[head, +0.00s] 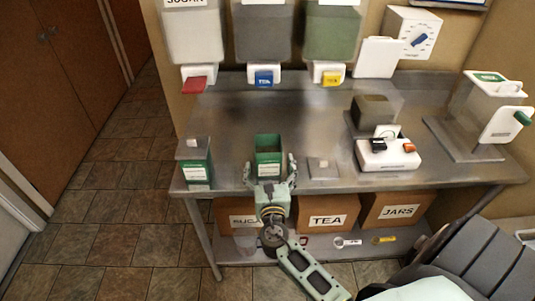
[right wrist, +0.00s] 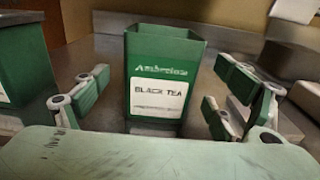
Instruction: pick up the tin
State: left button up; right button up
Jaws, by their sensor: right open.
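A green, open-topped tin (head: 268,158) stands upright near the front edge of the steel table. In the right wrist view the tin (right wrist: 152,66) shows a white "BLACK TEA" label. My right gripper (head: 270,172) is open at the front of the tin, its fingers spread to the left and right of it. In the right wrist view the gripper (right wrist: 166,92) shows gaps between the tin and both fingers. A second green tin (head: 197,172) with a grey lid stands to the left; part of it shows in the right wrist view (right wrist: 22,62). My left gripper is not in view.
A flat square lid (head: 323,168) lies right of the open tin. A white device (head: 387,155) with a dark hopper and a stand (head: 478,150) are farther right. Dispensers with red, blue (head: 263,77) and yellow levers hang behind. Labelled boxes (head: 327,214) sit on the lower shelf.

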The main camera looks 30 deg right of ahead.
aim_at(267, 145)
jog(key=shift+w+d+r, duration=0.3)
jog(key=shift+w+d, duration=0.05)
jog(key=shift+w, duration=0.1)
jog(key=x, duration=0.3)
jog(key=p+x, duration=0.1)
jog(key=shift+w+d+f, duration=0.1)
jog(key=shift+w+f, duration=0.15)
jog(key=shift+f, duration=0.15)
jog(key=shift+s+r, duration=0.1)
jog(key=shift+c, duration=0.8)
jog(key=c, duration=1.3)
jog(key=shift+o, duration=0.2)
jog(key=shift+r, duration=0.1)
